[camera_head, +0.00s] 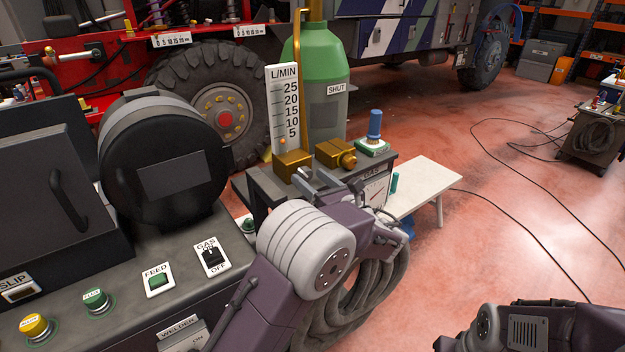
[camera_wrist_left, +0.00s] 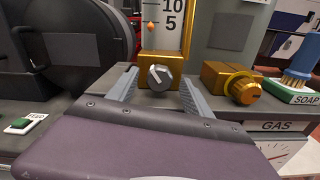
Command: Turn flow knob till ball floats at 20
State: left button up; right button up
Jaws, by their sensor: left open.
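The flow meter (camera_head: 283,100) is a white upright scale marked L/MIN, 5 to 25, on a brass block (camera_head: 293,163). Its small orange ball (camera_head: 283,141) sits low, at or just under the 5 mark, and also shows in the left wrist view (camera_wrist_left: 151,26). The silver flow knob (camera_wrist_left: 159,77) is on the block's front. In the head view my gripper and arm hide the knob. My left gripper (camera_wrist_left: 158,92) is open, its grey fingers on either side of the knob, with gaps visible on both sides. My right gripper is outside the frames.
A brass valve with a round knob (camera_wrist_left: 245,90) stands right of the flow knob. A green SHUT cylinder (camera_head: 322,80) rises behind. A blue-handled brush (camera_head: 375,125) sits on the SOAP base. A black drum (camera_head: 163,160) stands left. A small table (camera_head: 428,185) is at right.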

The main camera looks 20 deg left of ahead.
pick_arm(q)
grip_shut()
jog(key=shift+f+n+b, duration=0.2)
jog(key=shift+n+b, duration=1.35)
jog(key=shift+n, duration=0.05)
jog(key=shift+r+n+b, duration=0.15)
jog(key=shift+n+b, duration=1.45)
jog(key=shift+n, duration=0.3)
grip_release()
jog(key=shift+s, duration=0.1)
jog(key=v, duration=0.9)
